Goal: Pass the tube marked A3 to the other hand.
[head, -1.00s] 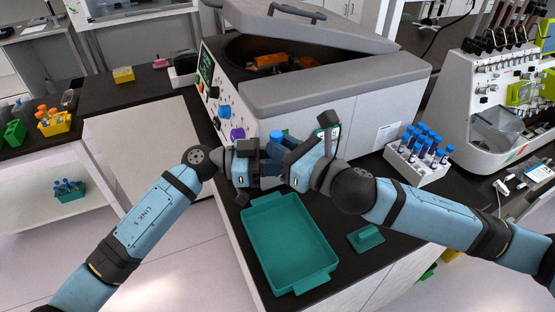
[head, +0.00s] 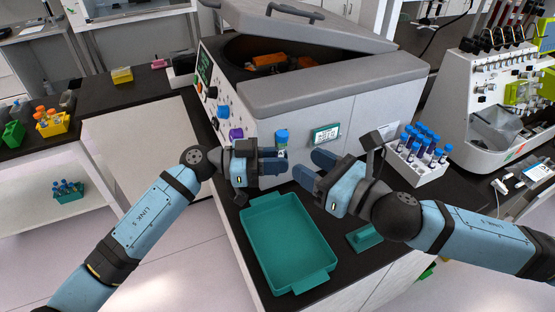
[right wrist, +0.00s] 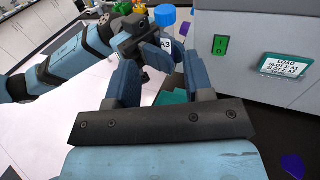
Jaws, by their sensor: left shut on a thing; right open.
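The tube marked A3 (head: 281,140) has a blue cap and stands upright in my left gripper (head: 280,167), which is shut on it.
The grey centrifuge (head: 290,112) with raised lid stands just behind the grippers. A white rack (head: 417,173) of several blue-capped tubes stands to the right. A small teal block (head: 363,238) lies right of the tray. The tray is empty.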

